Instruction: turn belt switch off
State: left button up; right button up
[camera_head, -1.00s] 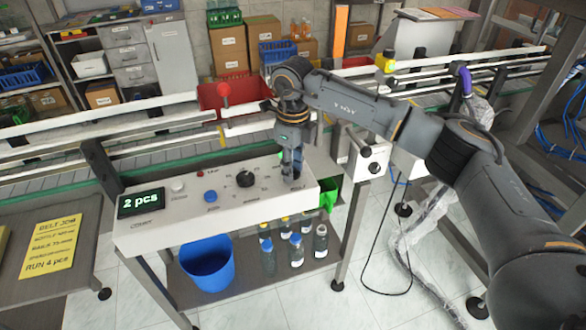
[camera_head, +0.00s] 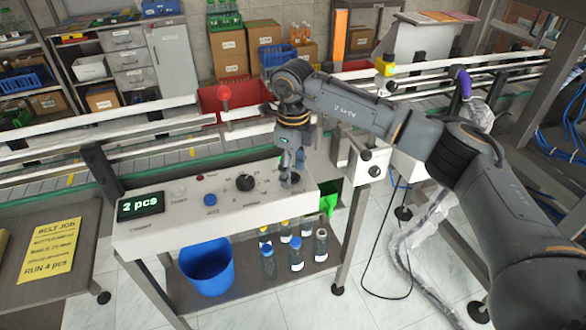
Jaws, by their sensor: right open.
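The white control panel (camera_head: 165,235) stands in front of the conveyor. It carries a black knob (camera_head: 245,183), a blue button (camera_head: 210,200), a pale button (camera_head: 179,191), a small red lamp (camera_head: 200,178) and a display (camera_head: 140,205) reading "2 pcs". My right gripper (camera_head: 289,178) points down at the panel's right end, with its fingers close to the surface. The belt switch is not clearly visible; the gripper covers that part of the panel. I cannot tell whether the fingers touch anything. My left gripper is not in view.
The conveyor (camera_head: 60,172) runs behind the panel. A blue bucket (camera_head: 207,268) and several bottles (camera_head: 296,253) stand on the lower shelf. A yellow note (camera_head: 50,249) reading "RUN 4 pcs" lies at left. A red bin (camera_head: 235,97) is behind my wrist.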

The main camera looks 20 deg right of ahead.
aim_at(293, 173)
notch_tip(293, 173, up, 12)
dwell(0.4)
jog(key=shift+s+f, duration=0.1)
jog(key=shift+f, duration=0.05)
